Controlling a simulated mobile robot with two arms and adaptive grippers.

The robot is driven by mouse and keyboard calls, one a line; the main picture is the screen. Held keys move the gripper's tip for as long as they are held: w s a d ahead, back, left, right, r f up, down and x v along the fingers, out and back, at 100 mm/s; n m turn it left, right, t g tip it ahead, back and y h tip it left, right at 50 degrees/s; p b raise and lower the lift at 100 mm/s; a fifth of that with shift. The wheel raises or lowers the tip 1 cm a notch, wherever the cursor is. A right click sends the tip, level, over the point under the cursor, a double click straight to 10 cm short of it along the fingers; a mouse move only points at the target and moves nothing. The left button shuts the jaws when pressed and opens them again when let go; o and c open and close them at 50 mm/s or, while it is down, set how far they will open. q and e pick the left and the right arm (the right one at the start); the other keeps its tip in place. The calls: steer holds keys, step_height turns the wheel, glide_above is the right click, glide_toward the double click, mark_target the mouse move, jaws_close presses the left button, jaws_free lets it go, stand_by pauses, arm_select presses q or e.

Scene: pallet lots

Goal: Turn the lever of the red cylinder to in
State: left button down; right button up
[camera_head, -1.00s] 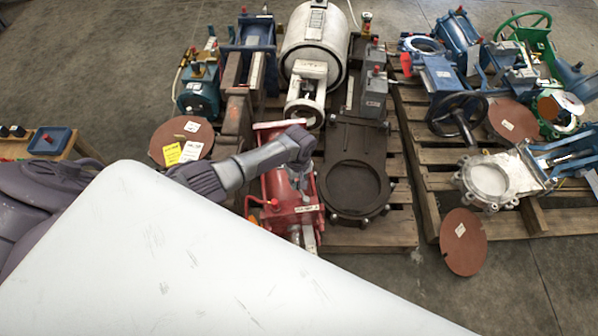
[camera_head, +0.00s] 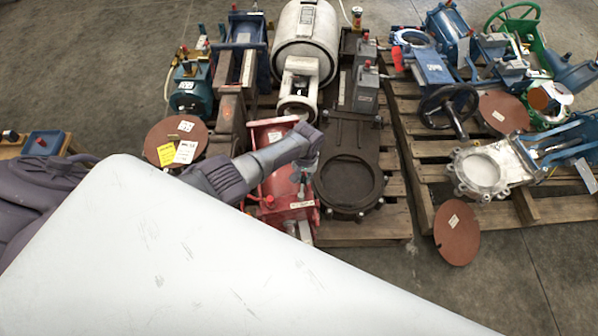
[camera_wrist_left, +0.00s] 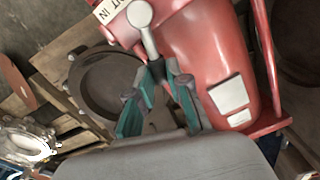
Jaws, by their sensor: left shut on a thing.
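The red cylinder (camera_head: 285,185) lies on a wooden pallet. It also shows large in the left wrist view (camera_wrist_left: 205,50), with a red rail along its right side. Its metal lever (camera_wrist_left: 148,32) has a round pale knob at the top of the wrist view. A white label (camera_wrist_left: 112,8) next to the knob shows the word IN. My left gripper (camera_head: 308,168) is over the cylinder's right side. In the wrist view its teal fingers (camera_wrist_left: 170,82) close at the lever's lower part, which they partly hide. My right gripper is not in view.
A dark flanged valve (camera_head: 350,185) lies close to the right of the cylinder. A brown disc (camera_head: 165,150) with tags is to its left, and a white tank (camera_head: 303,45) stands behind. Bare floor lies right of the pallet, with another brown disc (camera_head: 457,235).

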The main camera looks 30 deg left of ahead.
arm_select(q)
steer(key=d+m, duration=0.1)
steer(key=m, duration=0.1)
steer(key=d+m, duration=0.1)
steer(key=shift+w+m, duration=0.1)
steer(key=shift+m, duration=0.3)
steer(key=shift+d, duration=0.15)
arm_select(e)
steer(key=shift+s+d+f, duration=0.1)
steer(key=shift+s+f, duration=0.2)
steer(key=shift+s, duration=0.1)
arm_select(q)
steer(key=shift+m, duration=0.3)
steer(key=c, duration=1.1)
jaws_free()
step_height(320, 180, up, 12)
steer(key=shift+d, duration=0.15)
